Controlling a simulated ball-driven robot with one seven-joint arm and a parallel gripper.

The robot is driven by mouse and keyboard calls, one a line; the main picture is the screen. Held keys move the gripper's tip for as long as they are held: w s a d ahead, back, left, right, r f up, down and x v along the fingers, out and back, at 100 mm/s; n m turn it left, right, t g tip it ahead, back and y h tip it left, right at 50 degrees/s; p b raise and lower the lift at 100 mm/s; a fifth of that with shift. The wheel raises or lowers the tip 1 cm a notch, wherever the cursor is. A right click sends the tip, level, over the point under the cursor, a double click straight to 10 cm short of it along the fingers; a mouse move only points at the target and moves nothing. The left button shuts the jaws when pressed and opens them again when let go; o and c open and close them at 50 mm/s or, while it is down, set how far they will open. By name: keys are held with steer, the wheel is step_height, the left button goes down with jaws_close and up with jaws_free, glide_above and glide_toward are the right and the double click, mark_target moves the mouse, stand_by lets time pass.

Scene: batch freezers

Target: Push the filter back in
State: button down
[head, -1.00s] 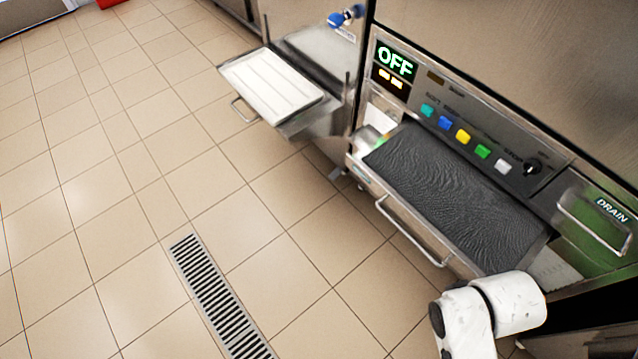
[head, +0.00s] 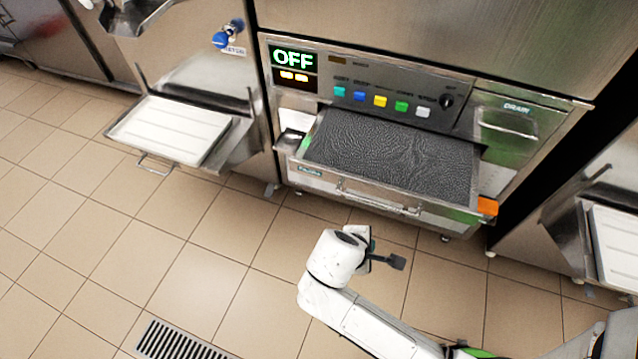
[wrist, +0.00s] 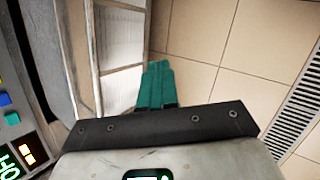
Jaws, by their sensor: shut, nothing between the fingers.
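The filter (head: 390,150) is a dark, wrinkled rectangular pad lying in a metal drawer, which stands pulled out below the control panel of the middle machine. The drawer front (head: 330,187) has a bar handle (head: 378,198). My gripper (head: 399,262) appears below the handle in the head view, apart from the drawer. In the wrist view its green fingers (wrist: 155,82) lie together and empty, with floor tiles beyond them. A dark surface (wrist: 30,45) at the left of the wrist view is cut off, and I cannot tell whether it is the filter.
The control panel (head: 375,95) reads OFF above coloured buttons. A drain drawer (head: 508,128) is at its right. A white tray (head: 172,130) juts out at the left, another (head: 615,245) at the right. A floor grate (head: 180,345) lies in front. The tiled floor is open.

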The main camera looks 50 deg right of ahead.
mark_target(348, 134)
steer(key=w+a+r+n+t+h+b, duration=0.2)
steer(key=w+a+n+t+h+b, duration=0.35)
steer(key=w+n+h, duration=0.65)
steer(key=w+d+n, duration=0.1)
steer(key=w+d, duration=0.1)
steer(key=d, duration=0.2)
steer(key=w+d+n+y, duration=0.1)
steer(key=w+d, duration=0.1)
steer(key=d, duration=0.2)
steer(key=w+d+n+t+y, duration=0.1)
steer(key=w+d, duration=0.1)
steer(key=d, duration=0.2)
steer(key=shift+d+p, duration=0.1)
steer(key=shift+p, duration=0.2)
steer(key=b+x, duration=0.3)
steer(key=x, duration=0.6)
steer(key=b+x, duration=0.3)
steer(key=x, duration=0.7)
steer(key=shift+w+d+f+b, duration=0.15)
steer(key=shift+d+f+b, duration=0.05)
steer(key=shift+d+b, duration=0.1)
